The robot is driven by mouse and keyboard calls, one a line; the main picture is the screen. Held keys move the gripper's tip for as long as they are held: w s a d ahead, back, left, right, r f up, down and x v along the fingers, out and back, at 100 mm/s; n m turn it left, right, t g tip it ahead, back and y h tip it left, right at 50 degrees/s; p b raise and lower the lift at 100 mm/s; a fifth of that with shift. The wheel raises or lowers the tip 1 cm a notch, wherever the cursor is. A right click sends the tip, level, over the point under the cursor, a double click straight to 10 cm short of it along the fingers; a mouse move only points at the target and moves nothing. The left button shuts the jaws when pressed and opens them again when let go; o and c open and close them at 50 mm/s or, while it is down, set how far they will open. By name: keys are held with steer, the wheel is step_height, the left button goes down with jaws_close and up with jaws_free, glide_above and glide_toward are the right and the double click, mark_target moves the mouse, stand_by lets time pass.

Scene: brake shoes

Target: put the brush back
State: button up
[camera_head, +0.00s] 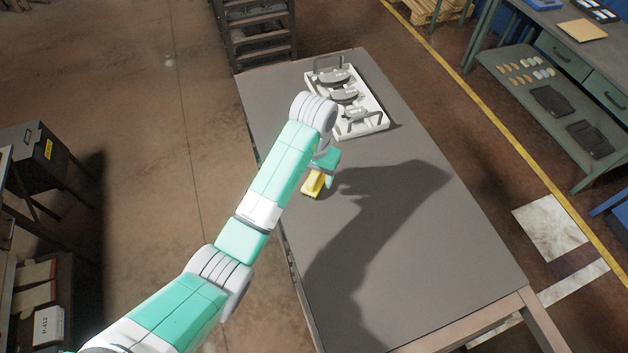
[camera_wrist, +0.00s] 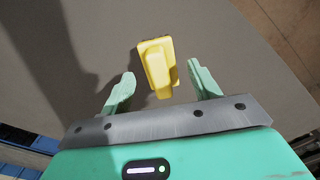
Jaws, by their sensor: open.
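The yellow brush (camera_head: 313,182) lies on the grey table near its left edge in the head view. In the wrist view the brush (camera_wrist: 158,66) lies ahead of and partly between the two green fingers. My gripper (camera_wrist: 162,84) is open, with a gap between each finger and the brush. In the head view my gripper (camera_head: 328,178) is right at the brush, partly hidden by my arm. Whether a finger touches the brush or the table cannot be told.
A white tray (camera_head: 376,128) with grey brake parts stands toward the far end of the table (camera_head: 440,262). The table is bare to the right and front. A dark shelf rack (camera_head: 262,40) stands behind it, and a green workbench (camera_head: 560,90) is at the right.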

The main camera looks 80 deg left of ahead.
mark_target(314, 174)
step_height(314, 174, up, 8)
steer(key=p, duration=0.4)
steer(key=shift+a+f, duration=0.1)
steer(key=shift+f, duration=0.1)
steer(key=shift+a+b, duration=0.15)
steer(key=shift+b, duration=0.4)
steer(key=shift+r, duration=0.5)
steer(key=shift+d, duration=0.2)
